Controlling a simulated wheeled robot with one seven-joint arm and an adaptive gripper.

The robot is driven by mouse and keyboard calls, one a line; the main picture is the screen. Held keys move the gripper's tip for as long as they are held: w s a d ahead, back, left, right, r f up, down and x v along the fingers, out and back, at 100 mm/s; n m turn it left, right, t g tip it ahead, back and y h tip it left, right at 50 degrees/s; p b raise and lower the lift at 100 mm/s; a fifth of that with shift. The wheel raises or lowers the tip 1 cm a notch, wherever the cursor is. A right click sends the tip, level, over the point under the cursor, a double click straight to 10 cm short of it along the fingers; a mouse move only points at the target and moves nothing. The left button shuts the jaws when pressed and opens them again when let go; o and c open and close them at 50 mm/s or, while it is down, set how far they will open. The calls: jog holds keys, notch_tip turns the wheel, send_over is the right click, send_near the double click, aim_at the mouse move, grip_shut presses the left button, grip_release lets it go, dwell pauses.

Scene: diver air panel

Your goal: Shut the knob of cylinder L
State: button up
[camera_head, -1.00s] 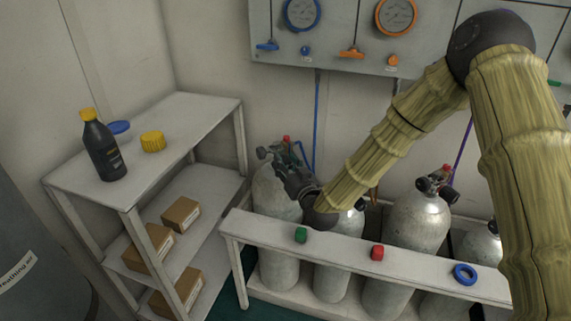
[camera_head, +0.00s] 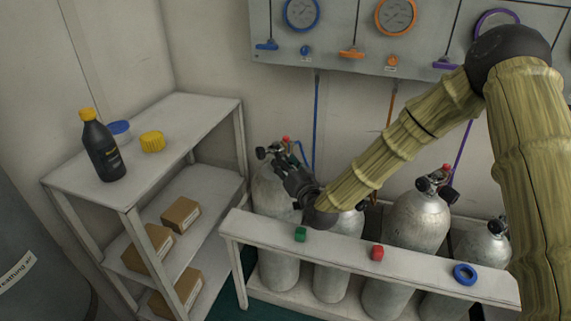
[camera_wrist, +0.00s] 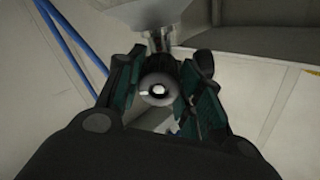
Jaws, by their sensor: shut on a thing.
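The leftmost grey cylinder (camera_head: 268,190) stands behind the white rail, with a valve, a black knob (camera_head: 262,153) on the valve's left side and a small red part on top. No letter shows on it. My gripper (camera_head: 283,163) is at the right front of this valve and covers part of it. In the wrist view, my gripper's two fingers (camera_wrist: 158,92) stand either side of a round dark valve knob (camera_wrist: 158,86) with a pale centre and are shut on it. The metal valve body (camera_wrist: 150,40) shows beyond. The knob's turn position cannot be told.
More cylinders (camera_head: 415,220) stand to the right. The white rail (camera_head: 335,252) in front bears a green cap, a red cap and a blue ring. A gauge panel (camera_head: 400,35) hangs above. A shelf (camera_head: 75,185) with a bottle and boxes stands left.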

jog(key=o, duration=0.7)
jog(key=shift+o, duration=0.2)
jog(key=shift+s, duration=0.1)
jog(key=v, duration=1.2)
